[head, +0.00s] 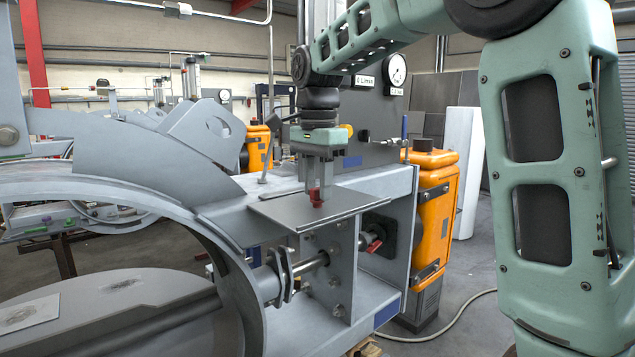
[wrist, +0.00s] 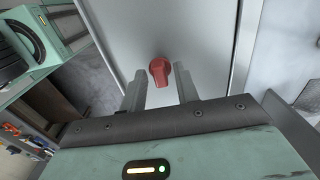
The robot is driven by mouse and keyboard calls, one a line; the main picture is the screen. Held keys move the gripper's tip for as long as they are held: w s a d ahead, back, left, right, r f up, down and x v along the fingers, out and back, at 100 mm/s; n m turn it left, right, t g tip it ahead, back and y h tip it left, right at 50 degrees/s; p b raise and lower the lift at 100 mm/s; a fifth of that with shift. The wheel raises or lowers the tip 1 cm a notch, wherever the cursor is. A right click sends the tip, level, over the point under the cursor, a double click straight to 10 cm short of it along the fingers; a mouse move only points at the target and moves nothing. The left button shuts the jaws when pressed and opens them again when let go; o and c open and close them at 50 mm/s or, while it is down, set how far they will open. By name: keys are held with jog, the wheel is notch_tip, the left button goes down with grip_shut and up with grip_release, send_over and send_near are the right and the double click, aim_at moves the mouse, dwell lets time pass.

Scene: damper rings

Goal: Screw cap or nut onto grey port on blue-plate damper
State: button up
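My gripper (head: 319,186) points down over a flat grey metal shelf (head: 270,207) on the damper housing. A red cap (head: 317,199) stands on the shelf at the fingertips. In the wrist view the red cap (wrist: 159,72) lies between or just beyond the tips of my two fingers (wrist: 158,80), with a gap on both sides. My gripper is open. I cannot clearly make out the grey port.
Below the shelf a shaft with a flange (head: 283,275) and a red handle (head: 374,246) stick out. A large grey ring (head: 120,180) fills the left. An orange cabinet (head: 432,215) stands to the right. A hose (head: 455,322) lies on the floor.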

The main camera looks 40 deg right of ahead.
grip_shut()
notch_tip(320, 180, up, 6)
jog(key=p, duration=0.6)
jog(key=shift+r, duration=0.1)
